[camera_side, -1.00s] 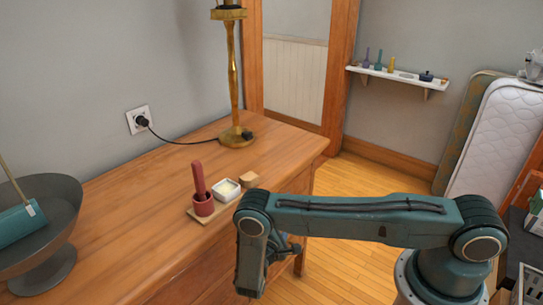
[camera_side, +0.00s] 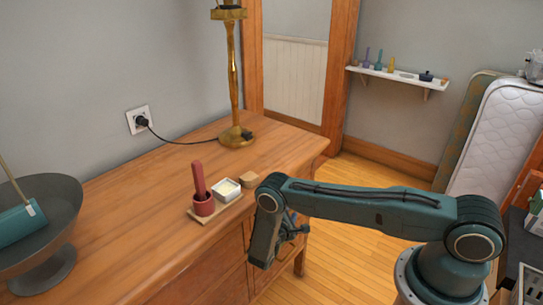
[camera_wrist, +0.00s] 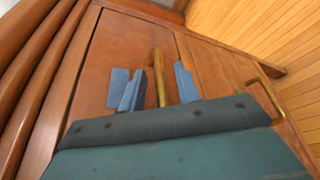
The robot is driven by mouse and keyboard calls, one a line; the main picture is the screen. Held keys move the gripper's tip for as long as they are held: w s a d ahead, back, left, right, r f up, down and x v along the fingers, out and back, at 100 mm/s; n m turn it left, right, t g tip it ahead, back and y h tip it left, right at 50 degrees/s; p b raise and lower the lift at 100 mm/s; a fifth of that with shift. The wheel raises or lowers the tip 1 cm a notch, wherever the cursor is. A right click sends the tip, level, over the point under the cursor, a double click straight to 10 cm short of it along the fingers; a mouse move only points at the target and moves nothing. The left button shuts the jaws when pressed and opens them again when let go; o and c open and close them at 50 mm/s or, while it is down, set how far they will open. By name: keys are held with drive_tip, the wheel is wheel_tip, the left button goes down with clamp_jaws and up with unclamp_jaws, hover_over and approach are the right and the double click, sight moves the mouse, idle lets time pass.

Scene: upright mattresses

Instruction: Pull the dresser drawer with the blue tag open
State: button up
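The wooden dresser (camera_side: 120,215) fills the lower left of the side view, its drawer fronts (camera_side: 215,275) partly visible below the top. In the wrist view, a drawer front (camera_wrist: 112,50) bears an upright brass handle (camera_wrist: 158,62). My gripper (camera_wrist: 160,78) is open, with one blue finger on each side of this handle; contact cannot be told. A flat blue piece (camera_wrist: 117,88) shows left of the left finger; I cannot tell whether it is the tag or part of my gripper. The fingers are mostly hidden in the side view.
A second brass handle (camera_wrist: 266,95) is on the neighbouring front at right. On the dresser top stand a red mortar and pestle (camera_side: 203,205), a white dish (camera_side: 227,191), a brass lamp (camera_side: 236,138) and a grey bowl (camera_side: 45,240). Mattresses (camera_side: 497,140) stand upright at right.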

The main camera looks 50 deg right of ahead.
clamp_jaws()
drive_tip(key=shift+s, duration=0.15)
drive_tip(key=s, duration=1.6)
drive_tip(key=shift+s, duration=0.15)
unclamp_jaws()
drive_tip(key=shift+a, duration=0.15)
